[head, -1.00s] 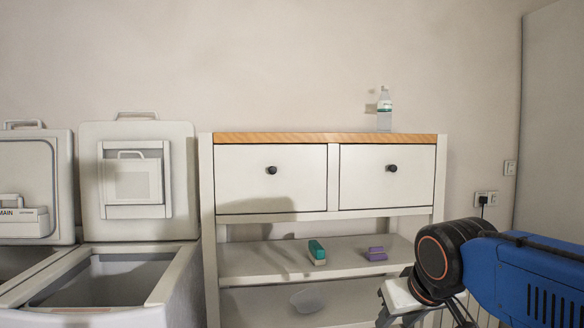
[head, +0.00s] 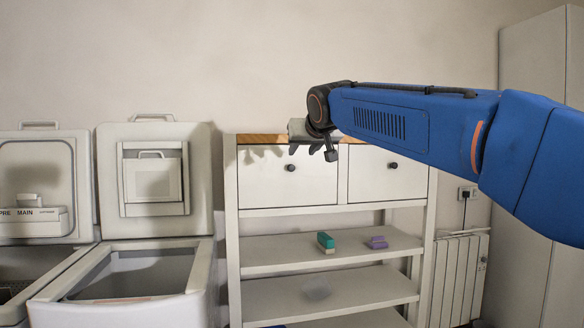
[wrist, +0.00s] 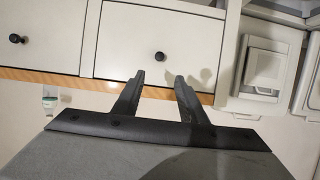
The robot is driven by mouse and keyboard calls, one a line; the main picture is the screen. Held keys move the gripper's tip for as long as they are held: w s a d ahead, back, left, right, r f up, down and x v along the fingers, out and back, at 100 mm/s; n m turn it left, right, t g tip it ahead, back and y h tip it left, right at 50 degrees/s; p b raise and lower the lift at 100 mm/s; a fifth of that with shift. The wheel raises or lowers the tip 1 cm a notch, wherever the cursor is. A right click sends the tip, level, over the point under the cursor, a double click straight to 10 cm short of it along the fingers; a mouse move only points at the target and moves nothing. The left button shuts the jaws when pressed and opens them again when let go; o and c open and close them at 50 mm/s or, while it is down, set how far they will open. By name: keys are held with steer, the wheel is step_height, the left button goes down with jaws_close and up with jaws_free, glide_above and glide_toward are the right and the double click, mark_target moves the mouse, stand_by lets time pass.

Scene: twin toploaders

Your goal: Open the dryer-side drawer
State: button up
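The white drawer nearer the toploaders (head: 270,178) is the left one in the head view and is closed flush. Its dark round knob (head: 290,167) is at the middle of its front. The wrist view is upside down and shows this drawer (wrist: 120,40) at centre, with its knob (wrist: 160,57) beyond the fingertips. My gripper (head: 312,150) is in front of the cabinet's top edge, above and right of the knob in the head view. In the wrist view my gripper (wrist: 159,78) is open and empty, its fingers apart, not touching the knob.
The other drawer (head: 385,174) is also closed. A wooden top (head: 262,139) edges the cabinet. Shelves below hold a green-and-white block (head: 325,243) and a purple block (head: 377,242). An open-lidded toploader (head: 130,275) stands left. A bottle (wrist: 49,102) shows in the wrist view.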

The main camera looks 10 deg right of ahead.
mark_target(292, 167)
steer(key=x, duration=1.6)
steer(key=shift+d+f, duration=0.1)
steer(key=shift+s, duration=0.1)
jaws_close()
